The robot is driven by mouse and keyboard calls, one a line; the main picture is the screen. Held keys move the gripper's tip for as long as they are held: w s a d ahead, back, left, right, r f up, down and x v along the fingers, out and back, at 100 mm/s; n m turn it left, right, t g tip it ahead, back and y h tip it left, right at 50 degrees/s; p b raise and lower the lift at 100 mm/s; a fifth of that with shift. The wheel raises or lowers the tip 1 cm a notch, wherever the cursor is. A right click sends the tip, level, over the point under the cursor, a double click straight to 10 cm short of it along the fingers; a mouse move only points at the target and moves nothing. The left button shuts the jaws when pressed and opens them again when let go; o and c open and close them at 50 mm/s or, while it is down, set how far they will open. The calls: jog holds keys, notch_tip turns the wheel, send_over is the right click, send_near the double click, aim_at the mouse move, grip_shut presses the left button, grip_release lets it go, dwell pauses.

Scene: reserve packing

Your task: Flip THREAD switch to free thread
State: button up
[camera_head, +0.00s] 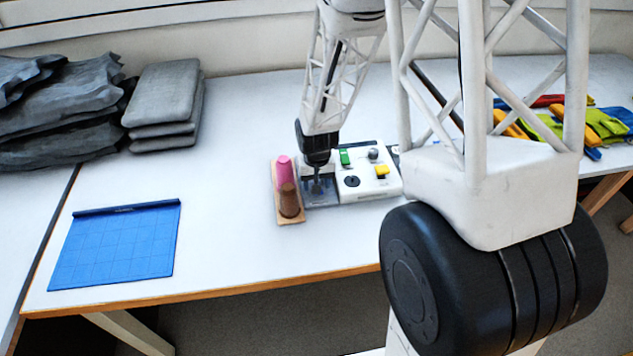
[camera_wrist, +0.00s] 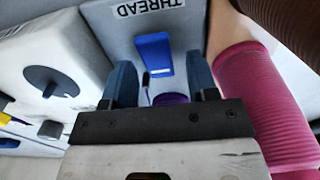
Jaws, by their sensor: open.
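The THREAD label (camera_wrist: 148,8) is on a grey panel in the wrist view, upside down there. A blue switch lever (camera_wrist: 153,53) stands out of that panel beside the label. My gripper (camera_wrist: 160,72) is open, with one finger on each side of the blue lever and a gap to both. In the head view my gripper (camera_head: 316,180) points down at the grey left end of the white control box (camera_head: 352,194). It hides the THREAD switch there. A purple part (camera_wrist: 170,98) shows partly between the fingers.
Pink (camera_head: 284,168) and brown (camera_head: 289,200) thread spools stand on a wooden base just left of the box. The box carries a black knob (camera_head: 352,181), a green switch (camera_head: 344,157) and a yellow part (camera_head: 382,171). A blue mat (camera_head: 118,245) lies left; the table between is clear.

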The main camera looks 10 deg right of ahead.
jog(key=c, duration=0.9)
